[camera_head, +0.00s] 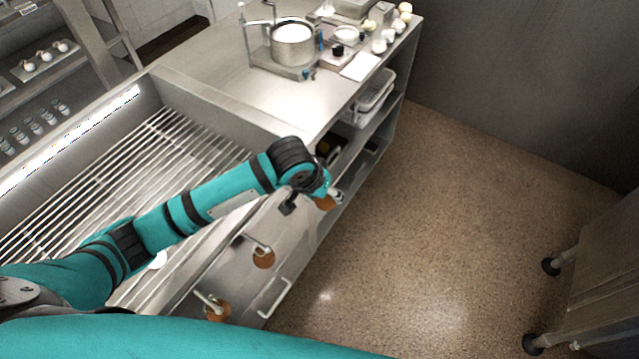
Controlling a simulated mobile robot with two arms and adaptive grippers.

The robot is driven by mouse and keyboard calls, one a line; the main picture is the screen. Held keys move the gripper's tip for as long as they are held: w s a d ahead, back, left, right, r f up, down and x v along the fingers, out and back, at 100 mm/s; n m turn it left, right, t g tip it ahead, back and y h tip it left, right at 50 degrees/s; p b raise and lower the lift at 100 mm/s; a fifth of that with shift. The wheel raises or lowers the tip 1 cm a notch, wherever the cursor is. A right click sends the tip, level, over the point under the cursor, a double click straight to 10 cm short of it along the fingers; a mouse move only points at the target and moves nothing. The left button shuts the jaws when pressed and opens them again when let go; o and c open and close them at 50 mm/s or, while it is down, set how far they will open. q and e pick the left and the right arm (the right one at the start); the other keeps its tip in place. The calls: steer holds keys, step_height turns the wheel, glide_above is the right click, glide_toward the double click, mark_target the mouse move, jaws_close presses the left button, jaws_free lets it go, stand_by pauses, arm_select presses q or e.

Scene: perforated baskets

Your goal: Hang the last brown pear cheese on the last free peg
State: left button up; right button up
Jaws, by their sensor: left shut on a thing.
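Two brown pear cheeses hang at pale pegs on the steel front panel: one in the middle (264,259) and one lower left (218,313). A third brown cheese (324,203) shows partly below the wrist of my left arm, close to the pale end of another peg (337,197). My left gripper (320,190) is at this cheese and shut on it, its fingers mostly hidden by the wrist. I cannot tell whether the cheese's cord is over the peg. My right gripper is not in view.
A steel counter (225,88) holds a pot (293,45) and several small white items. Open shelves with a tray (375,95) lie beyond the wrist. A slatted basin (190,150) lies under the arm. The speckled floor (440,230) to the right is clear.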

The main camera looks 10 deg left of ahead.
arm_select(q)
steer(key=s+d+f+m+h, duration=0.1)
steer(key=d+f, duration=0.1)
steer(key=f, duration=0.3)
steer(key=s+d+f, duration=0.1)
steer(key=d+f, duration=0.2)
steer(key=f, duration=0.1)
steer(key=w+a+f+b, duration=0.1)
steer(key=w+a+b, duration=0.2)
steer(key=a, duration=0.6)
steer(key=shift+b, duration=1.2)
steer(key=a, duration=0.3)
steer(key=shift+w+f, duration=0.35)
steer(key=shift+f, duration=0.05)
steer(key=shift+c, duration=0.7)
steer(key=shift+d+p, duration=0.3)
steer(key=shift+p, duration=0.15)
steer(key=shift+s+d+f+g, duration=0.1)
steer(key=shift+d+g, duration=0.05)
steer(key=shift+g, duration=0.15)
